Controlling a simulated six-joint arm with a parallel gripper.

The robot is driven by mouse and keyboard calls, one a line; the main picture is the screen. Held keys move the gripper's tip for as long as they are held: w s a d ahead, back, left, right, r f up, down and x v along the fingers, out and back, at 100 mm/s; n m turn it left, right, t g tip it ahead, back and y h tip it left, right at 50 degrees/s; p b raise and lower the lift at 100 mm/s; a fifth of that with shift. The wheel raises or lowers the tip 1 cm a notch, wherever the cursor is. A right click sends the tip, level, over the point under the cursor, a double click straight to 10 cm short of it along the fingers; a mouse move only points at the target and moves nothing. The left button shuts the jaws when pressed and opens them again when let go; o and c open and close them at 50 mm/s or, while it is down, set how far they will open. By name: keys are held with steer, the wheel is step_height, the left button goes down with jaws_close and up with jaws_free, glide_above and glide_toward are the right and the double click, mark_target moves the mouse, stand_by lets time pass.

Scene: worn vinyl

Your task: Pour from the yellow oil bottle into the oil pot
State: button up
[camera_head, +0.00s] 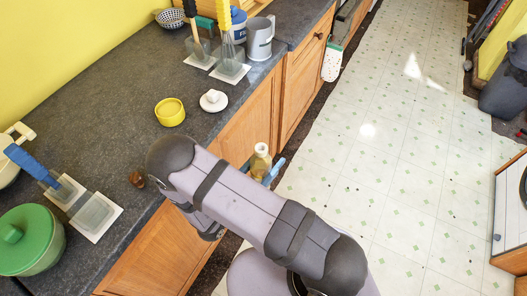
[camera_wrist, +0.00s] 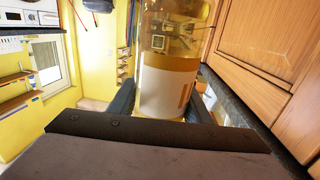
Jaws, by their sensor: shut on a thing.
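The yellow oil bottle (camera_head: 261,160) is clear with yellow oil and a pale top. It is beyond the counter's front edge, partly hidden behind my arm in the head view. In the wrist view the bottle (camera_wrist: 168,88) shows a white label and stands between the fingers of my gripper (camera_wrist: 163,108), which is shut on it. A blue finger of my gripper (camera_head: 274,171) shows beside the bottle in the head view. A small yellow pot (camera_head: 170,112), apparently the oil pot, stands open on the counter, left of the bottle and apart from it.
A white knobbed lid (camera_head: 213,100) lies right of the yellow pot. A small brown object (camera_head: 136,180) lies near the counter edge. A green lidded pot (camera_head: 32,240) and blue-handled utensil (camera_head: 35,165) are at left. A grey mug (camera_head: 260,38) stands farther back. Wooden cabinets (camera_head: 250,125) line the front.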

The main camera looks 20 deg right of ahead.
steer(key=w+r+m+g+y+p, duration=0.1)
steer(key=w+r+p, duration=0.3)
steer(key=r, duration=0.5)
steer(key=w+a+r+m+g+y+p, duration=0.1)
steer(key=w+r+y+p, duration=0.15)
steer(key=r+p, duration=0.55)
steer(key=w+r+g+y+p, duration=0.1)
steer(key=w+r+p, duration=0.25)
steer(key=r, duration=0.65)
steer(key=w+a+r+n+t+y+p, duration=0.1)
steer(key=w+a+r+n+y+p, duration=0.2)
steer(key=w+a, duration=0.4)
steer(key=w+a+n+y, duration=0.35)
steer(key=a+y, duration=0.25)
steer(key=a, duration=0.8)
steer(key=s+a+f+n+g+y, duration=0.3)
steer(key=s+a+f, duration=0.3)
steer(key=s+f, duration=0.5)
steer(key=shift+s+a+f+n+g+y, duration=0.25)
steer(key=shift+s+f+n+y, duration=0.2)
steer(key=shift+s, duration=0.25)
steer(key=shift+g, duration=0.25)
